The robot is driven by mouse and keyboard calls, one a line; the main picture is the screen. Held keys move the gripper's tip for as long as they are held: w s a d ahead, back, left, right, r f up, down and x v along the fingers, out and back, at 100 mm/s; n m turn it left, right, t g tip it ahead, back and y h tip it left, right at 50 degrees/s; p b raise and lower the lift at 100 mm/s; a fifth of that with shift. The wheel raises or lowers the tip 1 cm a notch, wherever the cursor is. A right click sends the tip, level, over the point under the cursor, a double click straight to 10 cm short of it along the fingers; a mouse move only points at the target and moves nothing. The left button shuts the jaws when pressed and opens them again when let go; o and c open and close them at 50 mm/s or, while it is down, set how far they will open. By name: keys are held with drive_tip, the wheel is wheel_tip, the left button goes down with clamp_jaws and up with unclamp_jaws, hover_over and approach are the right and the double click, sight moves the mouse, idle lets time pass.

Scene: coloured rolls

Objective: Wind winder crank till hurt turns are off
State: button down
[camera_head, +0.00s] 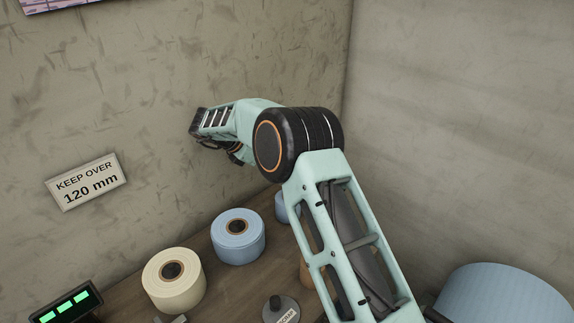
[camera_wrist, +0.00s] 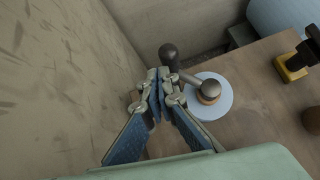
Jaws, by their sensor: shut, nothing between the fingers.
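In the wrist view the winder crank (camera_wrist: 188,77) is a grey arm with an upright dark knob (camera_wrist: 168,53) at its left end. Its other end meets a grey hub over a pale blue-white roll (camera_wrist: 222,108). My gripper (camera_wrist: 160,80) is shut and empty, its fingertips close to the knob; I cannot tell whether they touch. In the head view a blue roll (camera_head: 238,238) and a cream roll (camera_head: 173,279) stand on the wooden bench. My arm hides the crank there. No hurt turns can be made out.
A sign on the wall (camera_head: 87,182) reads "KEEP OVER 120 mm". A display with green bars (camera_head: 66,305) is at the lower left. A large blue cylinder (camera_head: 500,295) stands at the lower right. A black and yellow fixture (camera_wrist: 292,67) stands right of the crank. The wall is close on the left.

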drive_tip(key=shift+m+g+h, duration=0.4)
drive_tip(key=shift+m+g, duration=0.1)
drive_tip(key=shift+m, duration=0.3)
drive_tip(key=shift+w+d, duration=0.3)
drive_tip(key=shift+d, duration=0.7)
drive_tip(key=shift+w+d, duration=0.25)
drive_tip(key=shift+d, duration=0.75)
drive_tip(key=shift+d+f+m+g, duration=0.1)
drive_tip(key=shift+d+m+g, duration=0.35)
drive_tip(key=shift+m, duration=0.25)
drive_tip(key=shift+s+d+h+b, duration=0.15)
drive_tip(key=shift+d+h+b, duration=0.1)
drive_tip(key=shift+h+b, duration=0.1)
drive_tip(key=shift+s+d+b, duration=0.2)
drive_tip(key=shift+d+b, duration=0.15)
drive_tip(key=shift+d, duration=0.2)
drive_tip(key=shift+a+r, duration=0.1)
drive_tip(key=shift+r, duration=0.1)
idle(0.3)
